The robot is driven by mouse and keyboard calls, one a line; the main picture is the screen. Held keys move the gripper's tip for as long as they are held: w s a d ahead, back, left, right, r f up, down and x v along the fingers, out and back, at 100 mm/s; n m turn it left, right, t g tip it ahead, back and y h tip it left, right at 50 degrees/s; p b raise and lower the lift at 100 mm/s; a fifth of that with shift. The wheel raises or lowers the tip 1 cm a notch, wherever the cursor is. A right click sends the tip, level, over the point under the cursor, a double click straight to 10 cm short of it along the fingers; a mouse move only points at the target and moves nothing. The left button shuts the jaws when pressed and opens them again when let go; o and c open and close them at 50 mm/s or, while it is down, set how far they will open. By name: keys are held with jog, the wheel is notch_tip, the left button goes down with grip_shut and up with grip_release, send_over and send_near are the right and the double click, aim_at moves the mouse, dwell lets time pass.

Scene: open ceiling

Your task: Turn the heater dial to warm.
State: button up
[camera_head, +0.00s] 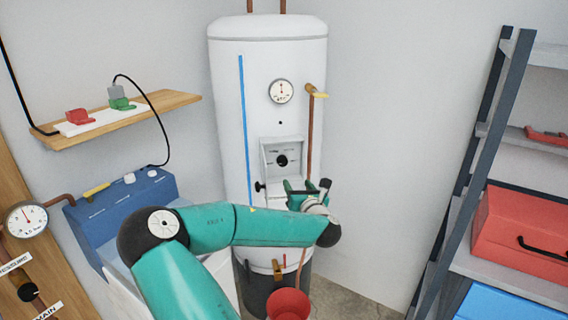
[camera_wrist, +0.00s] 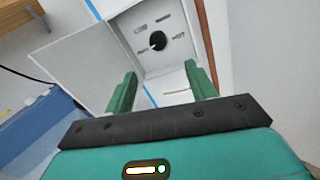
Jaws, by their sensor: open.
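The white heater tank (camera_head: 268,90) stands in the corner, with a control box (camera_head: 268,147) on its front. The box's black round dial (camera_head: 282,161) shows in the head view, with small marks around it. In the wrist view the dial (camera_wrist: 157,40) sits on a pale panel, labels around it too small to read surely. The box's door (camera_wrist: 75,50) hangs open at the left in the wrist view. My gripper (camera_wrist: 162,90) is open and empty, its two green fingers short of the dial and apart from it. In the head view my gripper (camera_head: 296,190) is just below the box.
A copper pipe (camera_head: 310,135) with a yellow lever runs beside the tank's right side. A wooden shelf (camera_head: 120,120), a blue box (camera_head: 120,205) and a pressure gauge (camera_head: 26,218) are at the left. A grey rack (camera_head: 480,140) with a red toolbox (camera_head: 525,240) is at the right.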

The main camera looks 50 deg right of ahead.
aim_at(283, 163)
jog(key=x, duration=1.3)
jog(key=shift+w+f, duration=0.1)
jog(key=shift+w, duration=0.35)
jog(key=c, duration=1)
